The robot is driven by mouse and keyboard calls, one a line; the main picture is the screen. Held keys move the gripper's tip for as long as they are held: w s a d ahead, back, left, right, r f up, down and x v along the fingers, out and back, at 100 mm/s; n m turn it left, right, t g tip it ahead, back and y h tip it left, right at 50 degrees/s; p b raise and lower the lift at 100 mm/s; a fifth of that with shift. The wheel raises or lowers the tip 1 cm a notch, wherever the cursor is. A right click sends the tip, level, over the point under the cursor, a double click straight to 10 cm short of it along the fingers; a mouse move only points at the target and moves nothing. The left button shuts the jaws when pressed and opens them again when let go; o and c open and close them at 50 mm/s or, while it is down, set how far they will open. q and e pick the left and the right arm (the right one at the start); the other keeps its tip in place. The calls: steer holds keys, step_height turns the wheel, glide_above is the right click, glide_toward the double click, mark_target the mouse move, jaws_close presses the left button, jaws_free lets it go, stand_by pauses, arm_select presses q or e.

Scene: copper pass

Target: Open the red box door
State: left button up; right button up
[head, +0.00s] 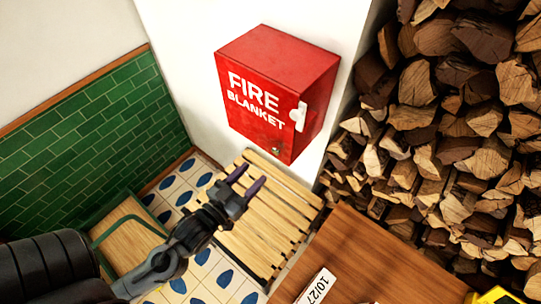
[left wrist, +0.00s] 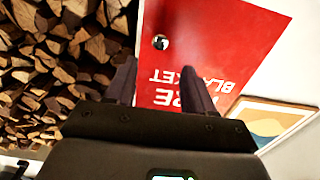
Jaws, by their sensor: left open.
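The red box (head: 290,55) is fixed to the white wall, and its front door, lettered FIRE BLANKET, looks shut. A white handle (head: 299,116) is at the door's right edge, and a small metal lock (head: 277,149) is near its lower edge. My left gripper (head: 247,180) is open and empty, below and in front of the box, apart from it. In the left wrist view the fingers (left wrist: 157,68) point towards the red door (left wrist: 215,40), its lettering upside down, with the round lock (left wrist: 160,42) just beyond the fingertips. The handle is not visible there. My right gripper is not in view.
Stacked firewood (head: 450,110) fills the right side. A slatted wooden bench (head: 262,225) is below the box. A wooden table (head: 385,265) with a card reading 10/27 (head: 317,286) is at the front. A green-framed chair (head: 128,235) stands at left. A framed picture (left wrist: 275,118) hangs beside the box.

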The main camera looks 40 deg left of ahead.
mark_target(275, 152)
arm_select(q)
steer(key=shift+w+a+p, duration=0.2)
steer(key=shift+w+p, duration=0.15)
steer(key=shift+w, duration=1.85)
steer(key=shift+w+a+p, duration=0.15)
steer(key=shift+w+p, duration=0.15)
steer(key=shift+w, duration=1.85)
steer(key=shift+c, duration=0.4)
jaws_close()
